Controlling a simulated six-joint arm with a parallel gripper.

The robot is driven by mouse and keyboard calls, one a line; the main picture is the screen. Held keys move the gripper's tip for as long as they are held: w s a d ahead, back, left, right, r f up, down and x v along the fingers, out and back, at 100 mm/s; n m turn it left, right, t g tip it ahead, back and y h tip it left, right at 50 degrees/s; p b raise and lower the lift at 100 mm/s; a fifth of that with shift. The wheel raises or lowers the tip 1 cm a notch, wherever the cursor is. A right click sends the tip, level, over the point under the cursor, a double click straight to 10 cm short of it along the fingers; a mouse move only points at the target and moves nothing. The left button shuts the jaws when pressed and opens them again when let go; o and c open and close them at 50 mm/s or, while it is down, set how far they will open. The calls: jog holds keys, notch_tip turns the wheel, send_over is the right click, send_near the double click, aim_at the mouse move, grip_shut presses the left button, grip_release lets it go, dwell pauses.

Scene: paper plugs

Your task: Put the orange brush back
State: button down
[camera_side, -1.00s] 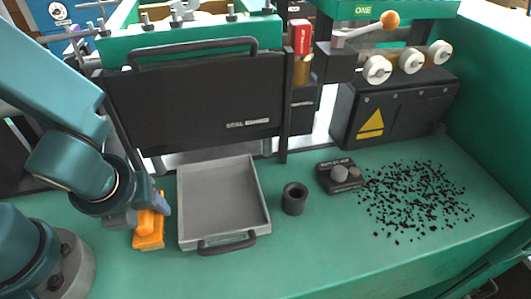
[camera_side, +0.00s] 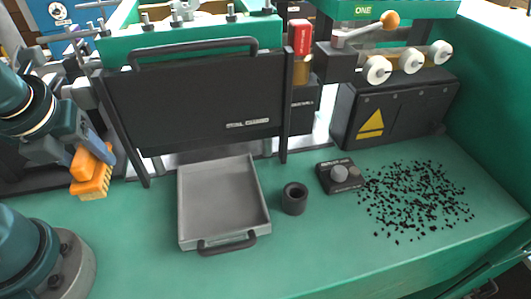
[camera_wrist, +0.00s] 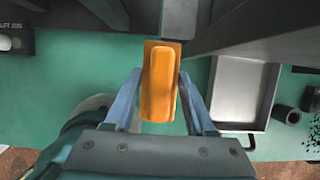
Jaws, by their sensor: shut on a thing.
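The orange brush (camera_side: 92,176) is in my gripper (camera_side: 92,150), lifted above the green bench at the left in the side view. Its bristle side points down and it is slightly tilted. In the wrist view the orange brush (camera_wrist: 159,82) sits between the two blue-grey fingers of my gripper (camera_wrist: 160,98), which are shut on it. The bench surface below the brush looks bare in the side view.
A grey tray (camera_side: 262,212) with a black handle lies right of the brush. A black ring (camera_side: 294,200), a control box (camera_side: 340,176) and scattered black bits (camera_side: 415,200) are further right. A black machine panel (camera_side: 195,105) stands behind.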

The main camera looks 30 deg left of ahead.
jog(key=shift+s+a+r, duration=0.1)
jog(key=shift+a+r, duration=0.3)
jog(key=shift+a, duration=0.25)
jog(key=shift+s+a+r, duration=0.1)
jog(key=shift+a+r, duration=0.25)
jog(key=shift+a, duration=0.25)
jog(key=shift+w, duration=0.1)
